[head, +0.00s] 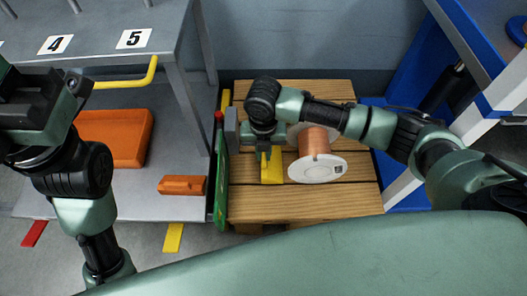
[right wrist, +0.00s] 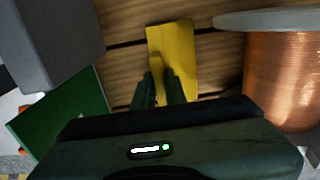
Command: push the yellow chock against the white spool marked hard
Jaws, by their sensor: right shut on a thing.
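The yellow chock (head: 271,172) lies flat on the wooden slatted pallet (head: 300,204). My right gripper (head: 264,154) is lowered over it and shut on its near end, as the right wrist view (right wrist: 164,88) also shows. The white spool, wound with copper wire (head: 316,168), lies on its side just right of the chock. A small dark label shows on its near white flange. In the right wrist view the chock (right wrist: 175,50) and spool (right wrist: 285,85) have a narrow strip of wood between them. My left arm is at the far left; its fingertips are not visible.
A green panel (head: 220,180) and a grey block (head: 231,130) stand along the pallet's left side. An orange bin (head: 118,135) and a small orange block (head: 182,185) rest on the grey shelf further left. A blue and white frame (head: 395,165) stands close on the right.

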